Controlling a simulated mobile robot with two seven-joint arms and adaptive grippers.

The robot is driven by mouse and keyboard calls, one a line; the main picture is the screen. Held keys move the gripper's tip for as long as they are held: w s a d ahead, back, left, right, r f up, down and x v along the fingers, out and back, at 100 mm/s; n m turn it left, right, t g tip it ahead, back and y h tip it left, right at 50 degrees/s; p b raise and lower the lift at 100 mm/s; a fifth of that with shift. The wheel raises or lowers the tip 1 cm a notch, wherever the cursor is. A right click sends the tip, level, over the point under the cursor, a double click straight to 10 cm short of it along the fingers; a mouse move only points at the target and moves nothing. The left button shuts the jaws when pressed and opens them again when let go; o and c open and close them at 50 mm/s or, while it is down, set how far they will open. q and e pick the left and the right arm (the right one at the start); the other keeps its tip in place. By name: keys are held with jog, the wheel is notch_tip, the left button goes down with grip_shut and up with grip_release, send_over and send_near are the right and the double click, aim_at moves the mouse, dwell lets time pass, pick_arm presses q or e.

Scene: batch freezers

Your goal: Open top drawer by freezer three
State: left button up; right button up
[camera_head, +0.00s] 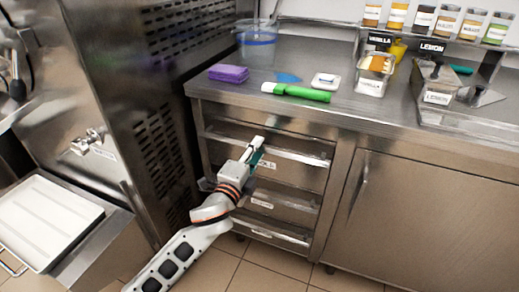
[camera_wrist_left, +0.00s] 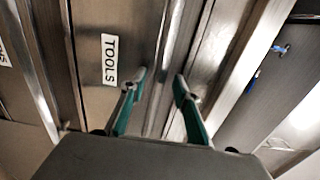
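The top drawer (camera_head: 303,172) is in the steel cabinet under the counter in the head view, and it looks shut. Its long handle (camera_head: 308,157) runs across near its upper edge, with a "TOOLS" label below. My left gripper (camera_head: 258,150) is in front of this handle. In the left wrist view the gripper (camera_wrist_left: 158,84) has its two green fingers apart, with the steel handle strip (camera_wrist_left: 172,45) running between them in the picture. I cannot tell whether they touch it. The "TOOLS" label (camera_wrist_left: 109,60) lies left of the fingers. My right gripper is not in view.
Lower drawers (camera_head: 300,207) sit below, and a cupboard door (camera_head: 425,215) is to the right. A dark freezer side (camera_head: 150,100) stands close on the left. The countertop holds a green-handled tool (camera_head: 300,92), purple cloths (camera_head: 228,73) and several containers.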

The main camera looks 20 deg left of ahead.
pick_arm(q)
jog(key=shift+w, duration=0.7)
grip_shut()
jog(key=shift+s, duration=0.1)
